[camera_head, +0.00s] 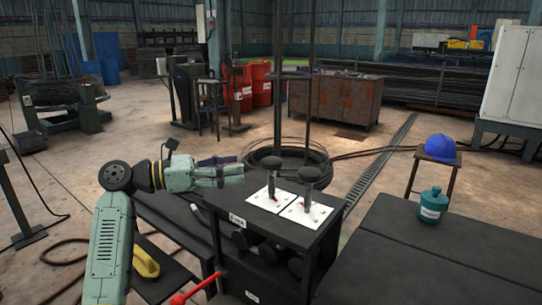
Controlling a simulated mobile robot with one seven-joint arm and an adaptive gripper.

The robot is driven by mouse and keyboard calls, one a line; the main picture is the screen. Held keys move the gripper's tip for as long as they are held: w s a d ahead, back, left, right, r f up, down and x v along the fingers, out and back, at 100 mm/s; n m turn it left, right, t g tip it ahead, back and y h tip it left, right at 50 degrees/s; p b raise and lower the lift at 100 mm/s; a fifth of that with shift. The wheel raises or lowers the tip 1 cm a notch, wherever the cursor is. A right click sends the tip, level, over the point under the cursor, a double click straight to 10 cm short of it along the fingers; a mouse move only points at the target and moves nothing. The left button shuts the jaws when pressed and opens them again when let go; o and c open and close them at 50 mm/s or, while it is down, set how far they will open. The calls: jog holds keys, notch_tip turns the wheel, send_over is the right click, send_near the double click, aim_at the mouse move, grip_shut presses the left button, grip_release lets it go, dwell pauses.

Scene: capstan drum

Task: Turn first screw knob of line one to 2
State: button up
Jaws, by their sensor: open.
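A black console (225,207) stands at the centre with a small label on its edge, too small to read surely. On its top are two white plates (270,197) with red marks. From each plate rises a black round-headed handle, the left one (271,164) and the right one (313,174). Several dark round knobs (240,240) show on the shaded front below; their settings cannot be read. Which knob is the first of line one is not clear. My gripper (240,171) is open, pointing right, left of the left handle and apparently apart from it.
A red-ended lever (184,297) juts from the console's lower left. A dark table (430,265) fills the lower right. A teal container (432,204) and a stool with a blue helmet (440,148) stand right. Coiled cable (290,160) lies behind the console.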

aim_at(272, 159)
jog(key=p+x, duration=0.1)
jog(key=x, duration=0.3)
jog(key=p+x, duration=0.2)
jog(key=x, duration=0.3)
jog(key=shift+s+r, duration=0.15)
jog(key=shift+r, duration=0.05)
jog(key=shift+d+f, duration=0.1)
jog(key=shift+d, duration=0.4)
jog(key=shift+c, duration=0.5)
jog(key=c, duration=1)
jog(key=shift+f, duration=0.1)
